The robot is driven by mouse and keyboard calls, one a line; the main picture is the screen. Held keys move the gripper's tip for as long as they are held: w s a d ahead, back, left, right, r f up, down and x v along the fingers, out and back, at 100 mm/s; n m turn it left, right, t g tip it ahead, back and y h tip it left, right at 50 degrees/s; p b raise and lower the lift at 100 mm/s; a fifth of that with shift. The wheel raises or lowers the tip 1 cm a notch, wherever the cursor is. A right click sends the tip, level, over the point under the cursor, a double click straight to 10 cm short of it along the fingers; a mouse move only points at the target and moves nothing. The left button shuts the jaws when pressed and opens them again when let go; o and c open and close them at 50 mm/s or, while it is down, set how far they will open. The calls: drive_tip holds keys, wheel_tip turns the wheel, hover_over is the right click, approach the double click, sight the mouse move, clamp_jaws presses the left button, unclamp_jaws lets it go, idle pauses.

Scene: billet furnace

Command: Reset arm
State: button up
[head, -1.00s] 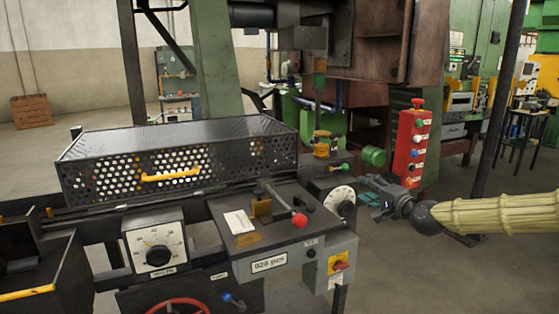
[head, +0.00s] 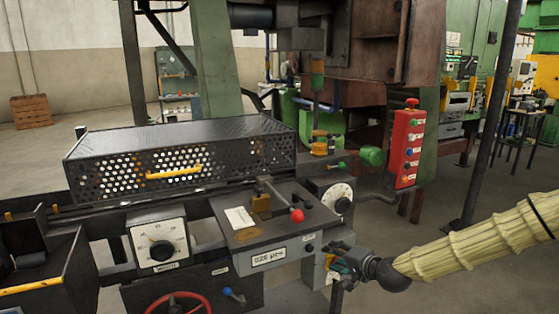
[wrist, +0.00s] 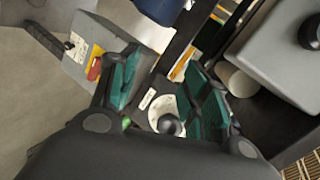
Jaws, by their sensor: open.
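My gripper (head: 341,262) is in the head view at the right end of the furnace control panel, in front of the grey switch box. Its fingers have green pads. In the wrist view my gripper (wrist: 155,95) is open, with nothing held between the fingers. The grey box with a red switch on a yellow plate (wrist: 95,65) shows beyond the left finger. A round white dial with a black knob (wrist: 168,122) shows between the fingers. My sleeved arm reaches in from the right in the head view and partly hides the floor.
The furnace has a perforated guard with a yellow handle (head: 173,172), a lever with a red knob (head: 297,215), a power dial (head: 162,247) and a red handwheel (head: 178,304). A red button pendant (head: 406,148) hangs behind. Open floor lies at the right.

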drive_tip(key=s+a+f+n+g+h+p, duration=0.1)
drive_tip(key=s+a+f+n+g, duration=0.15)
drive_tip(key=s+f, duration=0.95)
drive_tip(key=s+a+f+n+g+h, duration=0.15)
drive_tip(key=s+f+g, duration=0.25)
drive_tip(key=s+f, duration=0.85)
drive_tip(key=s+d+f+n+g+h, duration=0.1)
drive_tip(key=s+d+f, duration=0.1)
drive_tip(key=s, duration=0.7)
drive_tip(key=s+d+f+n+g+h, duration=0.2)
drive_tip(key=s+d, duration=0.2)
drive_tip(key=s, duration=0.5)
drive_tip(key=s+d+f+n+g+h, duration=0.1)
drive_tip(key=s+d+n+g, duration=0.1)
drive_tip(key=s, duration=0.7)
drive_tip(key=shift+d+f+p, duration=0.4)
drive_tip(key=shift+d+p, duration=0.05)
drive_tip(key=shift+d, duration=0.15)
drive_tip(key=shift+w, duration=0.1)
